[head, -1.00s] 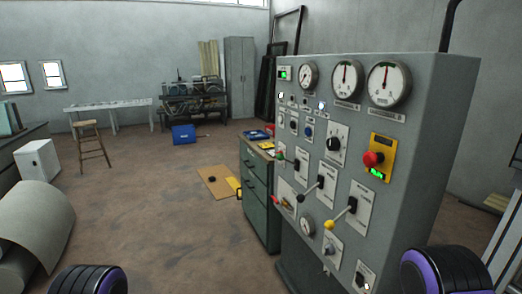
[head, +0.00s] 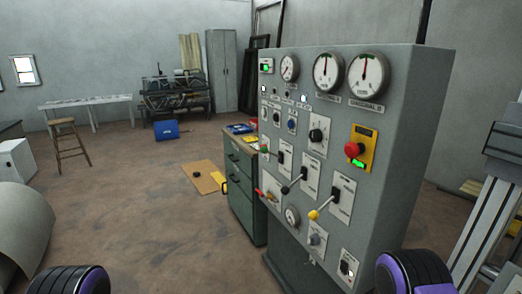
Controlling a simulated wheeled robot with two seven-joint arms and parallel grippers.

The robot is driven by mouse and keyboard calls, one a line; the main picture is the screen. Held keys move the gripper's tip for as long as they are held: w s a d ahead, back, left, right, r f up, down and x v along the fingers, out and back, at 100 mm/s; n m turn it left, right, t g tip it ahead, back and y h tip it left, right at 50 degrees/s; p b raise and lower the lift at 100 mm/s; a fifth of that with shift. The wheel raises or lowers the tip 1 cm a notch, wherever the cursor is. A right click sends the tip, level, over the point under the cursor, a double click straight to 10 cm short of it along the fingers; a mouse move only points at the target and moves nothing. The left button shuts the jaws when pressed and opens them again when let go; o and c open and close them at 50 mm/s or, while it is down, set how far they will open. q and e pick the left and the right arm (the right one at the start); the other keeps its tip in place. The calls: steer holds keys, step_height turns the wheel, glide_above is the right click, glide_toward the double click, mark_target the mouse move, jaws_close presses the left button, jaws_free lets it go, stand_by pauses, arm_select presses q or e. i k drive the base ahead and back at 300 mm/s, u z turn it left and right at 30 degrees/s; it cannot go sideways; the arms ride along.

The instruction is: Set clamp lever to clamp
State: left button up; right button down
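A grey control panel (head: 385,215) stands right of the middle. It carries several levers: one with a yellow knob (head: 314,215), one with a dark knob (head: 285,190), one with a green knob (head: 264,151), and a red-handled one (head: 260,192) low on the left. The yellow and dark knobs hang down-left of their black pivots. The labels are too small to read, so I cannot tell which is the clamp lever. Parts of my arms show at the bottom edge, apart from the panel. Neither gripper is in view.
A red emergency button (head: 354,149) and round gauges (head: 368,74) are on the panel. A green drawer cabinet (head: 240,190) stands close to its left. A cardboard piece (head: 200,178) lies on the floor. A rolled sheet (head: 25,225) is at left. The floor between is clear.

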mark_target(263, 149)
steer(key=z, duration=0.4)
steer(key=i, duration=0.4)
steer(key=z, duration=0.7)
steer(key=i, duration=0.9)
steer(key=u, duration=0.2)
